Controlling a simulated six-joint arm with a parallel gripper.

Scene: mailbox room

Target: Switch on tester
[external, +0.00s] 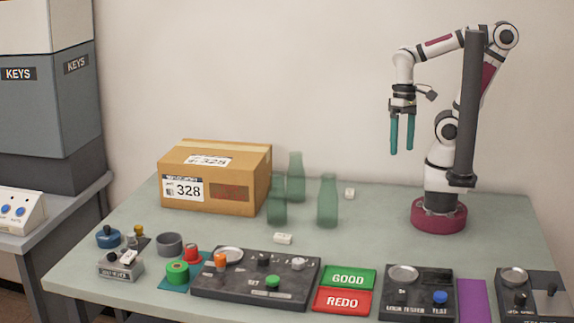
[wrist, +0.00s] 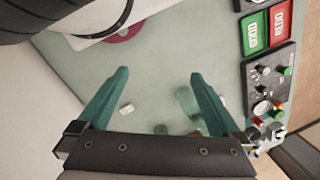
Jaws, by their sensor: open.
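A dark panel (external: 418,308) at the front right of the table carries a round metal plate (external: 403,274), a small black knob and a blue button (external: 440,297). Its lettering seems to read "tester" and "test". Another dark panel (external: 535,305) with a round plate and a grey switch-like part stands at the far right corner; its label is too small to read. My gripper (external: 402,152) hangs high above the back right of the table, fingers down, open and empty. In the wrist view my gripper (wrist: 160,73) is spread over bare table, and neither of these panels is clearly seen.
A cardboard box (external: 215,185) and several translucent green bottles (external: 327,202) stand at the back. A longer control panel (external: 255,281), a GOOD sign (external: 347,278) and a REDO sign (external: 342,301) line the front. A purple mat (external: 473,298) lies between the right panels. The table's middle right is clear.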

